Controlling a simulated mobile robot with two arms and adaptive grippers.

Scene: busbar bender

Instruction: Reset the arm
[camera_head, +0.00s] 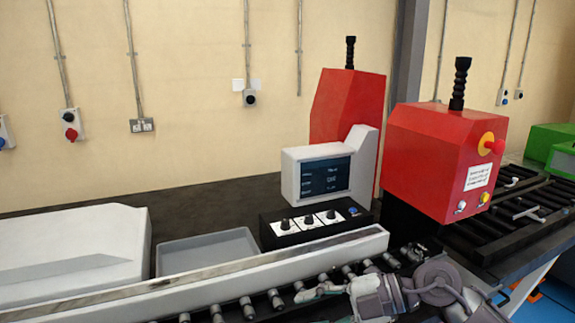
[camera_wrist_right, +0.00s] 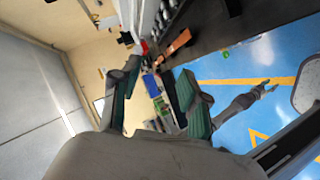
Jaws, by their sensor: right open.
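My right arm comes in at the bottom right of the head view, low in front of the roller conveyor (camera_head: 245,307). Its gripper (camera_head: 322,305) points left there and is partly cut off by the bottom edge. In the right wrist view the two fingers of this gripper (camera_wrist_right: 160,97) with green pads stand well apart, and nothing is held between them. My left gripper is not seen in the head view.
Behind the rollers stand a grey tray (camera_head: 207,252), a black knob panel (camera_head: 312,222), a screen unit (camera_head: 328,172) and two red machine housings (camera_head: 345,105) (camera_head: 440,155). A white cover (camera_head: 75,250) is at left. Blue floor (camera_wrist_right: 235,62) is open.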

